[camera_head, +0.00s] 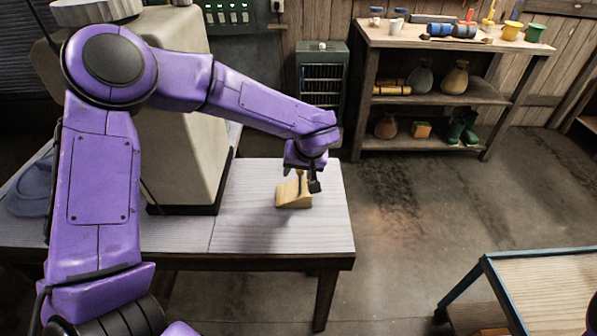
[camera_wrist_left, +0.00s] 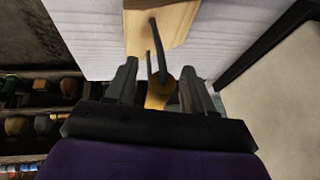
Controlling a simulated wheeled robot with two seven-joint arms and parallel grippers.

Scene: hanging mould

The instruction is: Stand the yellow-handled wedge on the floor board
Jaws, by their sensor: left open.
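The wedge (camera_head: 293,196) is a pale wooden block with a sloping top, resting on the pale grey plank-topped table near its right end. Its yellow handle (camera_head: 300,180) rises from the block, partly hidden by my gripper. My left gripper (camera_head: 302,177) is directly above the wedge, pointing down. In the left wrist view, the open fingers (camera_wrist_left: 160,82) stand on either side of the yellow handle (camera_wrist_left: 158,97), with the wooden block (camera_wrist_left: 165,22) beyond them. Contact with the handle cannot be told. I cannot tell which surface is the floor board. My right gripper is not in view.
A tall beige block (camera_head: 182,110) stands on the table (camera_head: 285,240) left of the wedge. A wooden shelf (camera_head: 440,42) with pots, tools and boots stands behind. A blue-framed table (camera_head: 545,285) is at the lower right. Bare concrete floor lies between the tables.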

